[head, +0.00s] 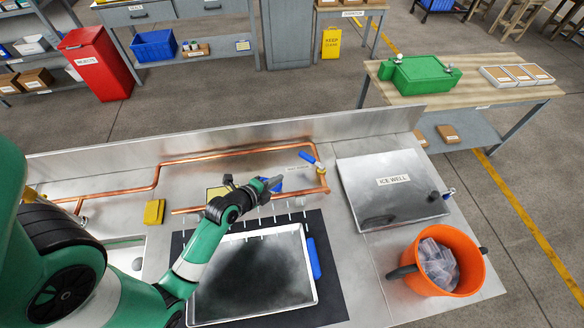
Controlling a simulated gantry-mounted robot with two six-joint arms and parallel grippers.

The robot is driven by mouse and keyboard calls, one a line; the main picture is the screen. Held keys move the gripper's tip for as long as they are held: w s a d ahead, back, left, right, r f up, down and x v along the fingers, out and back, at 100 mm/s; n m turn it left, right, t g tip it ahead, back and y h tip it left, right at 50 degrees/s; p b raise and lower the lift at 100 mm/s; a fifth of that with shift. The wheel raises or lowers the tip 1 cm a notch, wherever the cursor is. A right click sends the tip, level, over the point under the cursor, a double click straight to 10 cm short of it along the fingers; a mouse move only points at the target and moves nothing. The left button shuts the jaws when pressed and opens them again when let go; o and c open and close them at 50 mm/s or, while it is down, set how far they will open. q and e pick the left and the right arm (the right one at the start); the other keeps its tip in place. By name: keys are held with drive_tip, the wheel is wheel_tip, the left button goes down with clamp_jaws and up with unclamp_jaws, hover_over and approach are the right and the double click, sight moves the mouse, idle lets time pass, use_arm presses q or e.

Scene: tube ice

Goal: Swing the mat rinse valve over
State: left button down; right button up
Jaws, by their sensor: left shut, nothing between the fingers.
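The copper pipe (232,151) runs along the steel backsplash behind the counter. A valve with a blue lever (307,157) sits on its right end, above the upright copper section. The lever slants from upper left to lower right, and a small label beside it is too small to read surely. My left gripper (275,183) is shut and empty, to the lower left of the valve and apart from it. It partly hides a blue object (264,185) behind it. The black mat (333,286) lies below, under a steel tray (308,284). My right gripper is not in view.
The steel ice well lid (372,205) lies right of the valve. An orange bucket (469,268) with clear bags stands at the front right. A yellow sponge-like block (154,212) lies at left. A blue-handled item (314,259) lies beside the tray.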

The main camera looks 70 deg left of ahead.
use_arm(q)
drive_tip(key=b, duration=0.3)
approach(306, 159)
drive_tip(key=f, duration=0.3)
drive_tip(key=shift+w+a+f, duration=0.25)
drive_tip(key=shift+w+a, duration=0.05)
drive_tip(key=shift+w, duration=0.05)
drive_tip(key=w+a, duration=0.2)
drive_tip(key=w, duration=0.1)
drive_tip(key=shift+w+b, duration=0.15)
drive_tip(key=shift+b, duration=0.2)
drive_tip(key=shift+w+a, duration=0.2)
drive_tip(key=shift+w, duration=0.1)
